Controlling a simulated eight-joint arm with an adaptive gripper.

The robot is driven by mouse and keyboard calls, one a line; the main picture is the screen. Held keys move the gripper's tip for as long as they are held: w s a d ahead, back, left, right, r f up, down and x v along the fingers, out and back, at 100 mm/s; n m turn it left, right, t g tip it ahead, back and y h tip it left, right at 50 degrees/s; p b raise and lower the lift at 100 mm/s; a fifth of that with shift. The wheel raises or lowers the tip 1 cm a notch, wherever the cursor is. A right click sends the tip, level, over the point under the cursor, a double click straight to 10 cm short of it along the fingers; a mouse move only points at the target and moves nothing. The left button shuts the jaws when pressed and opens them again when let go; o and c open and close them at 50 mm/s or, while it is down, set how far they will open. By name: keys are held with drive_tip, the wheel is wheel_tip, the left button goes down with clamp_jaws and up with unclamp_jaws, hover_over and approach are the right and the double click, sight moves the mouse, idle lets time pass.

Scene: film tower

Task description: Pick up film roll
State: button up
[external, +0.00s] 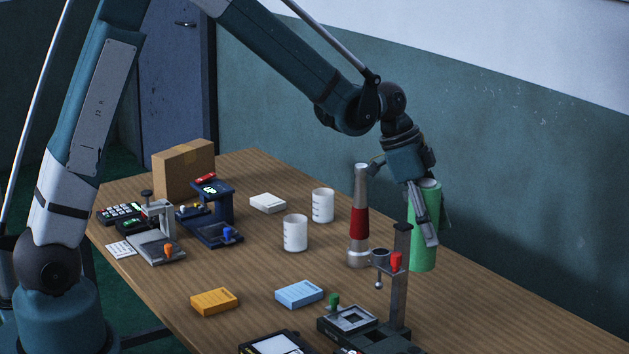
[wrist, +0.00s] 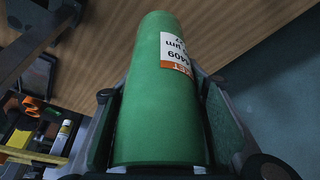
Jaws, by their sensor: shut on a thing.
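The film roll is a green cylinder (external: 424,240) with a white and orange label that shows in the wrist view (wrist: 178,55). In the external view it is upright at the right side of the wooden table. My gripper (external: 430,225) comes down on it from above and is shut on it. In the wrist view the gripper fingers (wrist: 160,120) lie along both sides of the roll. I cannot tell for sure whether the roll's lower end touches the table.
A silver and red cylindrical tool (external: 359,222) stands just left of the roll. A dark stand with a post (external: 400,285) is in front of it. Two white beakers (external: 295,233), blue and orange boxes (external: 214,301), small devices and a cardboard box (external: 184,170) occupy the table. The wall is behind.

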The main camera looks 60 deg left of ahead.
drive_tip(key=shift+r, duration=0.7)
drive_tip(key=shift+d, duration=0.1)
